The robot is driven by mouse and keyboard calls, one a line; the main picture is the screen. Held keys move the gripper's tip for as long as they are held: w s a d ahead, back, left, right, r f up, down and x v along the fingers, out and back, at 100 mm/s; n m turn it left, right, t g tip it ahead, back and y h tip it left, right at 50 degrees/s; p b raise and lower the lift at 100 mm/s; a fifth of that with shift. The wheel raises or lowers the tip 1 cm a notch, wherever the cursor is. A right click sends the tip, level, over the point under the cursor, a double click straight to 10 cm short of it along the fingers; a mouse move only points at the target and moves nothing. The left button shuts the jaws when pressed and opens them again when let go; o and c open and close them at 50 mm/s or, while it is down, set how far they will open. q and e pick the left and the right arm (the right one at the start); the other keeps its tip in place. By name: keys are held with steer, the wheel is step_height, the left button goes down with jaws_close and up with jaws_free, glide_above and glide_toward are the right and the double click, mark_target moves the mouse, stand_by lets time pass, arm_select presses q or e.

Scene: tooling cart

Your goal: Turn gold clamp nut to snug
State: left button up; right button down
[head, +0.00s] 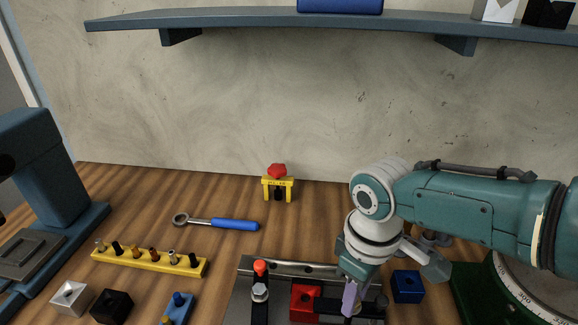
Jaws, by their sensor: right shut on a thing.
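A grey fixture plate (239,298) lies at the bottom middle of the head view with a red block (304,302) on it. Left of the block is a dark clamp strap with a silver nut (260,291) and an orange-red tip (260,267). My right gripper (350,299) points down over the right side of the fixture, right of the red block. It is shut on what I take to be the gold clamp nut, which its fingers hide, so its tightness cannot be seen. My left gripper is out of view.
A blue-handled ratchet wrench (234,224), a yellow rack (150,262) with several bits and a yellow stand with a red knob (277,171) lie behind. A blue block (406,286) is close right of the gripper. A blue machine (45,170) stands left; a shelf (240,19) hangs above.

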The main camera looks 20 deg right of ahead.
steer(key=c, duration=0.9)
jaws_free()
step_height(320, 180, up, 9)
steer(key=p, duration=0.3)
steer(key=shift+f, duration=0.2)
steer(key=shift+r, duration=0.7)
steer(key=s+a+t+y, duration=0.1)
steer(key=s+a+t, duration=0.1)
steer(key=s+a, duration=0.6)
steer(key=s+d+r+m+t, duration=0.25)
steer(key=s+d+r, duration=0.25)
steer(key=s+r, duration=0.3)
steer(key=shift+g+h, duration=0.4)
steer(key=shift+g, duration=0.05)
steer(key=r+p, duration=0.8)
steer(key=p, duration=0.1)
steer(key=r+p, duration=0.8)
steer(key=r, duration=0.1)
steer(key=r+p, duration=0.8)
steer(key=p, duration=0.1)
steer(key=shift+w+a+r+p, duration=0.15)
steer(key=shift+a+r+p, duration=0.15)
steer(key=shift+a+p, duration=0.1)
